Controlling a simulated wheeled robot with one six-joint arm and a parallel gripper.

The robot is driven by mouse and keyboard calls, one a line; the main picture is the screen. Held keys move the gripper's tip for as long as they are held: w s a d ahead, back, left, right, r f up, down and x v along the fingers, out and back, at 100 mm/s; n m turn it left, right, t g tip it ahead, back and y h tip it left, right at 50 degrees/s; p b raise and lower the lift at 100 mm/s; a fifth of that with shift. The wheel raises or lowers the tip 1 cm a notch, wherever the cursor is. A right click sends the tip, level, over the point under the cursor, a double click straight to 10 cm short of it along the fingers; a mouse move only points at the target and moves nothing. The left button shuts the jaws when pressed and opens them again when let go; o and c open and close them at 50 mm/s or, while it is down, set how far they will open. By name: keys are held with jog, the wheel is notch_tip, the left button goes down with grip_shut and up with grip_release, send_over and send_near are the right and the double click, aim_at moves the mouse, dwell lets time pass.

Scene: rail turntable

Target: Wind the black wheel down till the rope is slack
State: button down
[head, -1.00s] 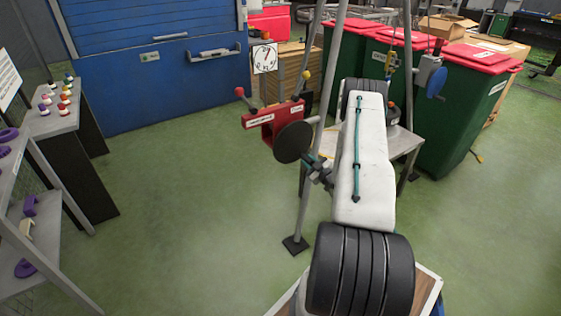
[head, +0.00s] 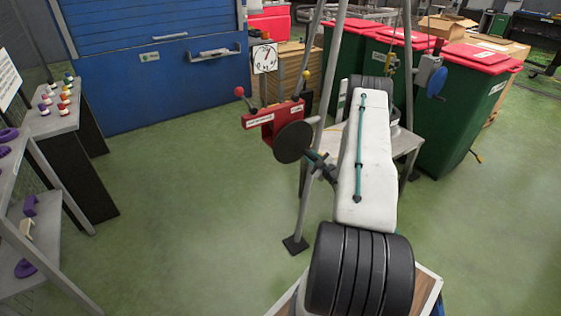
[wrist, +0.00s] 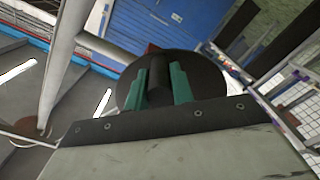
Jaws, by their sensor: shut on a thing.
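The black wheel (head: 294,142) is a dark disc on the front of a red winch housing (head: 262,119), beside a grey frame leg. My gripper (head: 315,160) is at the wheel's lower right in the head view. In the wrist view the green fingers of my gripper (wrist: 160,86) are shut on a dark handle (wrist: 159,75) standing out from the wheel (wrist: 128,90). My arm hides part of the winch area. A hanging block (head: 391,65) shows inside the frame; I cannot tell whether its rope is taut or slack.
A white dial (head: 265,58) with a pointer stands above the winch. A grey table (head: 408,143) is within the frame legs. A blue handwheel (head: 436,82) is on the right leg. Green bins (head: 455,125) stand behind. The green floor at left is open.

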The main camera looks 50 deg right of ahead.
jog(key=shift+d+r+n, duration=0.35)
jog(key=shift+n, duration=0.05)
jog(key=shift+s+d+r+n, duration=0.1)
jog(key=shift+d+r+n, duration=0.45)
jog(key=shift+n, duration=0.45)
jog(key=shift+r, duration=0.2)
jog(key=shift+n, duration=0.3)
jog(key=shift+s+d+r+n, duration=0.1)
jog(key=shift+d+r+n, duration=0.1)
jog(key=shift+r+n, duration=0.3)
jog(key=shift+d+r+n, duration=0.15)
jog(key=shift+r+n, duration=0.15)
jog(key=shift+n, duration=0.3)
jog(key=c, duration=1)
grip_release()
jog(key=shift+a+f, duration=0.1)
